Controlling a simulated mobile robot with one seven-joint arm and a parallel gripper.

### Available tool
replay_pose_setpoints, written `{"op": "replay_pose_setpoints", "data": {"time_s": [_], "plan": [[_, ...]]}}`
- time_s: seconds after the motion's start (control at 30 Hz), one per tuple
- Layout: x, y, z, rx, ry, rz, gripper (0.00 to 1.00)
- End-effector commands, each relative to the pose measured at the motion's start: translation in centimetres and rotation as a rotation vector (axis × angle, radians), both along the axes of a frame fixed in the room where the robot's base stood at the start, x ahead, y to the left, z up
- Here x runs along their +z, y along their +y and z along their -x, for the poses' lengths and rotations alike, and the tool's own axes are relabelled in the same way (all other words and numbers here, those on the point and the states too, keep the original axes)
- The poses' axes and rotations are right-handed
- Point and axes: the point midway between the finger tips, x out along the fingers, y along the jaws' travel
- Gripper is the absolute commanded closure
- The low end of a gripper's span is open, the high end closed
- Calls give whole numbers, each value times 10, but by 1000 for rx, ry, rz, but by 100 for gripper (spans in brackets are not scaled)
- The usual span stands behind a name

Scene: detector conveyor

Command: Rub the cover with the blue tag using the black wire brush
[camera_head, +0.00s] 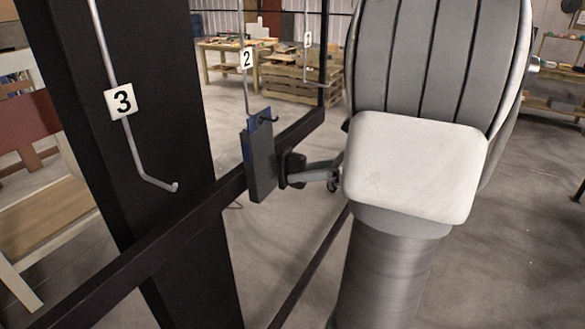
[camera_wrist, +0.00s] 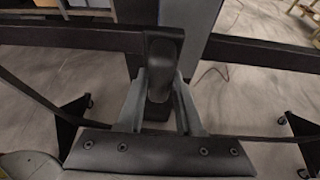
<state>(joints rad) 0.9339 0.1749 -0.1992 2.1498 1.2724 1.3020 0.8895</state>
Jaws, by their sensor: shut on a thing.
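A dark grey, flat cover (camera_head: 260,160) hangs upright from the hook with tag 2, with blue showing at its top and side edge. Whether that blue is the tag, I cannot tell. My gripper (camera_head: 305,176) is to the right of the cover and shut on a black, rounded piece, which looks like the black wire brush (camera_head: 289,170). In the wrist view, the brush (camera_wrist: 161,50) stands between the two fingers of my gripper (camera_wrist: 160,85). The brush is at or very near the cover's right face; contact and bristles are hidden. Part of the cover (camera_wrist: 188,18) shows behind it.
A black frame bar (camera_head: 175,232) runs behind the cover, joined to a wide black post (camera_head: 165,140). An empty hook with tag 3 (camera_head: 120,102) hangs at left; tag 1 (camera_head: 308,39) is farther back. Wooden crates (camera_head: 300,82) stand at the back.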

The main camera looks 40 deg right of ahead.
Motion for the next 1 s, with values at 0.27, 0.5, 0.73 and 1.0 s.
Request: {"op": "replay_pose_setpoints", "data": {"time_s": [0.27,0.5,0.73,1.0], "plan": [[1,-5,11,0,0,0,100],[1,-6,12,-1,0,0,100],[2,-13,25,-4,0,1,100],[2,-18,38,-1,0,0,100]]}}
